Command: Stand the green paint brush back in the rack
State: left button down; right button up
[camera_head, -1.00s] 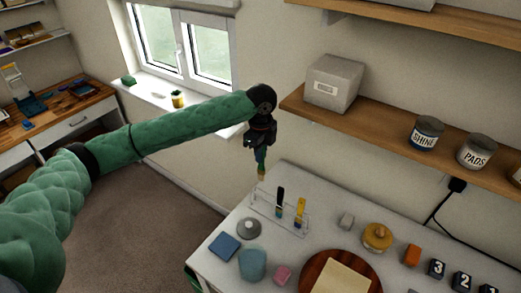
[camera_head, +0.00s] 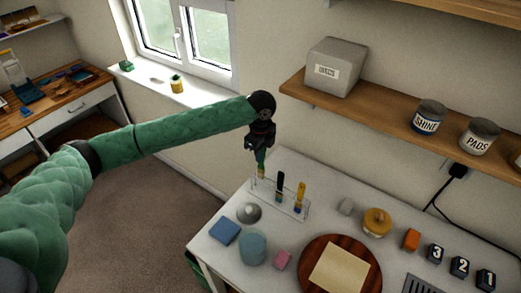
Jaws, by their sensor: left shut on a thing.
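My left gripper (camera_head: 261,146) is shut on the green paint brush (camera_head: 261,163), which hangs upright below it, bristle end down. The clear rack (camera_head: 285,208) stands near the back left of the white table. The brush's lower end is at the left end of the rack in the picture; I cannot tell whether it is inside a slot. A black-handled brush (camera_head: 279,189) and a yellow-handled brush (camera_head: 300,196) stand in the rack, to the right of the green one. My right gripper is not in view.
In front of the rack are a grey round dish (camera_head: 249,213), a blue square block (camera_head: 225,231), a blue cup (camera_head: 253,249) and a pink block (camera_head: 282,260). A round wooden board (camera_head: 311,257) is right of them. A wooden shelf (camera_head: 380,123) hangs above the table.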

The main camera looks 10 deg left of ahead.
aim_at(261, 168)
pick_arm(q)
jog(key=shift+f+b, duration=0.75)
jog(key=shift+f, duration=2.75)
jog(key=c, duration=0.9)
grip_release()
jog(key=shift+r, duration=0.1)
jog(key=shift+r+p, duration=1.25)
jog(key=shift+r, duration=2.7)
